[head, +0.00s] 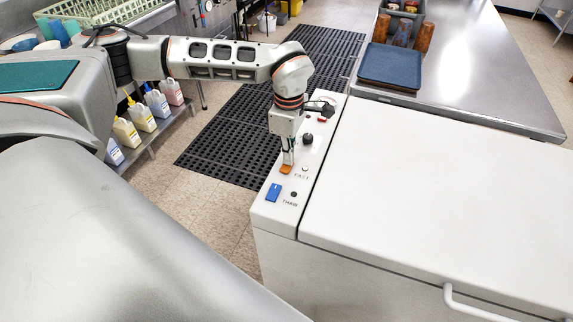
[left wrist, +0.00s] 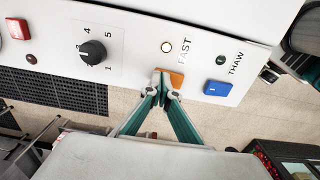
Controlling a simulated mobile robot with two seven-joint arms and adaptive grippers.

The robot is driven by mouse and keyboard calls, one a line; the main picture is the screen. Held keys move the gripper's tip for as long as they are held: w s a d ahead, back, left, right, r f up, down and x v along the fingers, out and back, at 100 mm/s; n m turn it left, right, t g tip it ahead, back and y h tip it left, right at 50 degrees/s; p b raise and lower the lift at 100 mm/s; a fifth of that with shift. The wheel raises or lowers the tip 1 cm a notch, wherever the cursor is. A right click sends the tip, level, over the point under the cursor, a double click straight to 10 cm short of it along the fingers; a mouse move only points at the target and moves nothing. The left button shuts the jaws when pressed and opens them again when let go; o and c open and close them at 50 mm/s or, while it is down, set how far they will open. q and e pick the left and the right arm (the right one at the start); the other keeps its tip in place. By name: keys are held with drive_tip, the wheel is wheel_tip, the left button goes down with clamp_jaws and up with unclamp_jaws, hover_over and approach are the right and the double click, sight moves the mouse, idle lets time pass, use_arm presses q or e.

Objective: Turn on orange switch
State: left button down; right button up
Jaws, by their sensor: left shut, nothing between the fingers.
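The orange switch (head: 286,170) sits on the white control strip (head: 263,212) of the chest unit, by the word FAST. In the left wrist view the orange switch (left wrist: 177,77) is partly covered by the fingertips. My left gripper (head: 288,161) is shut and empty, pointing down, with its tips at the switch and seemingly touching it. The fingertips (left wrist: 161,92) also show in the left wrist view. The round lamp (left wrist: 166,47) beside FAST looks pale and lit. The switch's exact tilt is hard to tell. My right gripper is not in view.
A blue switch (left wrist: 217,88) and dark lamp (left wrist: 220,59) marked THAW are close by. A black numbered knob (left wrist: 92,52) and a red part (left wrist: 18,28) lie along the strip. The white lid (head: 440,190) is beside it. A steel counter (head: 480,60) stands behind.

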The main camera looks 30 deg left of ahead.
use_arm(q)
drive_tip(key=shift+r+p, duration=2.1)
drive_tip(key=shift+r, duration=0.25)
drive_tip(key=shift+r+p, duration=0.8)
drive_tip(key=shift+r, duration=0.4)
drive_tip(key=shift+s+f, duration=0.1)
drive_tip(key=shift+s, duration=0.05)
